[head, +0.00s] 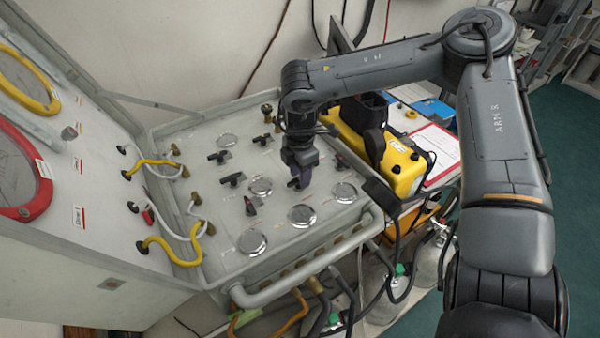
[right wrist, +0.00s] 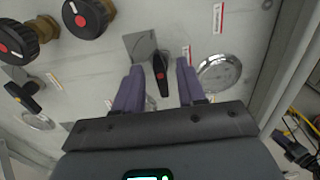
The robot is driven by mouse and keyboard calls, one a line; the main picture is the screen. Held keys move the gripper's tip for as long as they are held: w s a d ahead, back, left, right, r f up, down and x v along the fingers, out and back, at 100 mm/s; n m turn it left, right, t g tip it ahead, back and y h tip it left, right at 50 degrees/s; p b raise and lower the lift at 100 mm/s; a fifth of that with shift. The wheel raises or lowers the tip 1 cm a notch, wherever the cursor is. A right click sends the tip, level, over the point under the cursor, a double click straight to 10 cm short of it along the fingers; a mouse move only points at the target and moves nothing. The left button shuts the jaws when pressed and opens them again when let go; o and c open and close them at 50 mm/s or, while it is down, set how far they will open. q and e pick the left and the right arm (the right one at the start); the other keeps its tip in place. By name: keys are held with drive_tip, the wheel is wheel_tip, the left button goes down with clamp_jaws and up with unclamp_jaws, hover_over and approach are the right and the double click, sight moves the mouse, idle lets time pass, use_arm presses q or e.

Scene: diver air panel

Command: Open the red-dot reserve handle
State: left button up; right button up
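In the right wrist view, a black lever handle with a red dot (right wrist: 160,75) stands on the light grey panel. My right gripper (right wrist: 158,84) is open, with its two purple fingers on either side of the handle. A gap shows between the handle and each finger. The handle points roughly up and down in that picture. In the head view my right gripper (head: 300,178) is down at the panel, between the gauges, and hides most of what is under it. My left gripper is not in view.
A round gauge (right wrist: 220,73) lies just right of the fingers. Black knobs with red marks (right wrist: 84,17) are at upper left. In the head view the panel (head: 222,270) has several other levers and gauges, with a pipe rail (head: 305,270) in front and a yellow case (head: 398,170) to the right.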

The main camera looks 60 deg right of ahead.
drive_tip(key=shift+c, duration=0.5)
clamp_jaws()
